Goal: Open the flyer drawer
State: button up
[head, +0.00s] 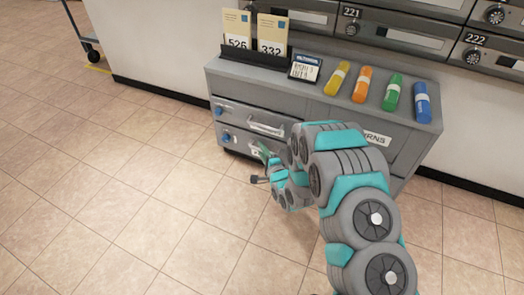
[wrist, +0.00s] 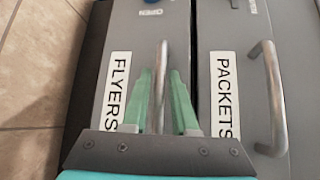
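The flyer drawer (wrist: 125,50), labelled FLYERS, fills the left middle of the wrist view, turned sideways. It is the lower drawer (head: 240,140) at the left of the grey cabinet in the head view and looks closed. Its metal bar handle (wrist: 160,80) stands between the two green fingers of my gripper (wrist: 162,85). The fingers are apart, one on each side of the bar, with narrow gaps visible. In the head view my gripper (head: 262,160) is low at the cabinet front, and my arm hides part of the drawer.
The packets drawer (wrist: 225,50), with its own bar handle (wrist: 272,95), is directly above the flyer drawer. Card holders and several coloured tubes stand or lie on the cabinet top (head: 312,88). Tiled floor (head: 120,190) in front and left is clear.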

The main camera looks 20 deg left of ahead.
grip_shut()
dwell(1.4)
